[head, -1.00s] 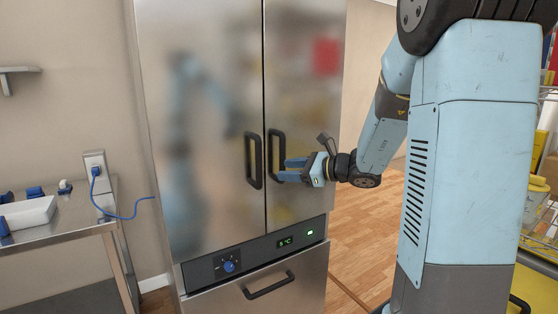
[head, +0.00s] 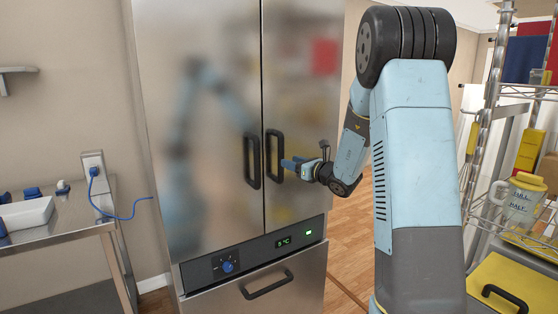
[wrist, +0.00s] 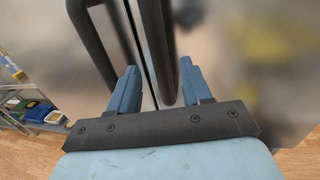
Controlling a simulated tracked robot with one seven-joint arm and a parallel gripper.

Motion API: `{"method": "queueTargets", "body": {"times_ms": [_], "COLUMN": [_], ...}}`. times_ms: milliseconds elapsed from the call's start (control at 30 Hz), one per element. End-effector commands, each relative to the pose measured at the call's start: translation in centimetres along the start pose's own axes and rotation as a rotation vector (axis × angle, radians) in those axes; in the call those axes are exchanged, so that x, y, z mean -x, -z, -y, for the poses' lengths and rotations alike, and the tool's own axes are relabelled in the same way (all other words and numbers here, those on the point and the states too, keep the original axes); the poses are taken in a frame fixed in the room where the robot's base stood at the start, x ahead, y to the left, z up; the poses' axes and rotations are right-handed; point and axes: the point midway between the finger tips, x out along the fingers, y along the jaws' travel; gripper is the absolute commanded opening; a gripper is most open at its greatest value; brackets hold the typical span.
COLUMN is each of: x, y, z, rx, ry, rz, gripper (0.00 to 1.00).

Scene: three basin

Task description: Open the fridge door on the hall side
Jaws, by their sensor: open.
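The steel fridge (head: 205,120) has two tall upper doors, both closed, meeting at a vertical seam. The left door has a black upright handle (head: 253,161). The right door (head: 305,110), nearer the open wooden floor, has its own black handle (head: 274,155). My gripper (head: 288,163) is open at the right door's handle, its blue fingertips just to the handle's right. In the wrist view, the right handle (wrist: 155,50) runs between the two open fingers (wrist: 157,85), and the left handle (wrist: 92,42) is beyond the left finger. I cannot tell whether the fingers touch the handle.
Below the doors are a control panel (head: 255,252) and a drawer with a black handle (head: 267,284). A wire rack (head: 520,220) with a jug stands at the right. Wooden floor shows between.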

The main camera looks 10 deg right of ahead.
Motion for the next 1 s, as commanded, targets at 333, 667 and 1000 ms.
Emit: {"method": "queueTargets", "body": {"times_ms": [333,667,1000], "x": [-5.1,-6.3,-6.3], "y": [0.0,0.0,0.0], "z": [-0.1,-0.1,-0.2], "rx": [0.001,0.000,0.000], "ry": [-0.002,-0.002,-0.002], "rz": [-0.001,-0.001,-0.001], "gripper": [0.49,0.49,0.31]}}
